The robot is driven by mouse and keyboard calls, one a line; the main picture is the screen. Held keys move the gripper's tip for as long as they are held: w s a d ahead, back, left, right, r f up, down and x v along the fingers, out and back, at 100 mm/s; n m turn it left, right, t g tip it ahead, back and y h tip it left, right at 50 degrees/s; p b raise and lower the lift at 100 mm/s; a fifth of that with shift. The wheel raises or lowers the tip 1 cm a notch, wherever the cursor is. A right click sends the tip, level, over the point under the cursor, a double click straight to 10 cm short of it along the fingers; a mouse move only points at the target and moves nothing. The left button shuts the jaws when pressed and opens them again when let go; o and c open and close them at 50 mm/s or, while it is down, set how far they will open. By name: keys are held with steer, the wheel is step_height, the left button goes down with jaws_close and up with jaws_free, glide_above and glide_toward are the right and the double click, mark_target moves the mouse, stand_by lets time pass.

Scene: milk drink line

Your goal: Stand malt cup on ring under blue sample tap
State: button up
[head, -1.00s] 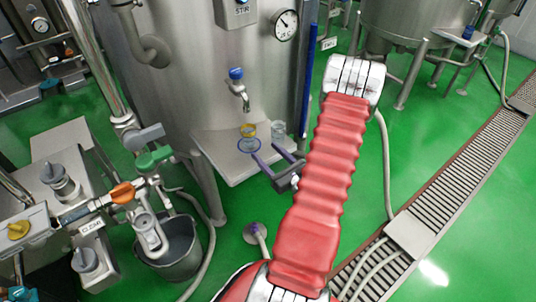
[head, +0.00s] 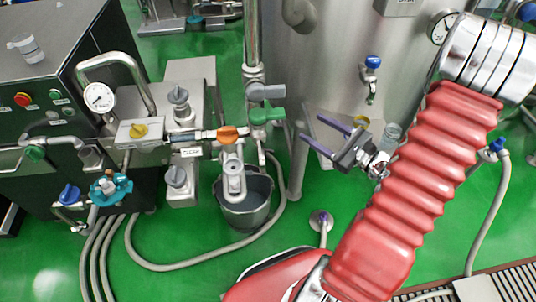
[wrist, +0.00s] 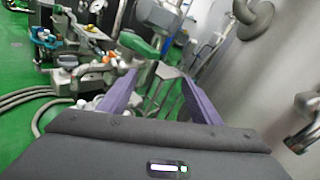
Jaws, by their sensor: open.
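A small cup with a yellow rim (head: 361,122) stands under the blue-handled sample tap (head: 371,76). My gripper partly hides it, and its base and any ring beneath are hidden. A clear cup (head: 391,133) stands to its right. No label can be read, so I cannot tell by name which is the malt cup. My gripper (head: 303,124) is open and empty, in front of the steel tank with its purple fingers pointing left. In the wrist view my open gripper (wrist: 158,76) has nothing held between the fingers.
A valve assembly with a green handle (head: 267,113) and an orange handle (head: 228,134) stands left of my gripper. A grey bucket (head: 245,205) is below it. Another clear cup (head: 28,47) sits on the dark cabinet (head: 62,80). Hoses lie on the green floor.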

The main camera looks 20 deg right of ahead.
steer(key=a+r+n+g+y, duration=0.2)
steer(key=a+n+g, duration=0.15)
steer(key=a, duration=0.25)
steer(key=a+r+n+g+y, duration=0.2)
steer(key=a+n+y, duration=0.15)
steer(key=a, duration=0.35)
steer(key=s+a+r+n+g+h, duration=0.3)
steer(key=s+a+n+g+h, duration=0.2)
steer(key=s+a+n+g, duration=0.55)
steer(key=s+d+r+n+t+h, duration=0.1)
steer(key=s+r+n+t+h, duration=0.2)
steer(key=n, duration=0.8)
step_height(320, 180, up, 5)
steer(key=t+h, duration=0.2)
steer(key=h, duration=0.2)
steer(key=shift+s+r+t, duration=0.15)
steer(key=shift+r+t, duration=0.05)
steer(key=shift+t, duration=0.1)
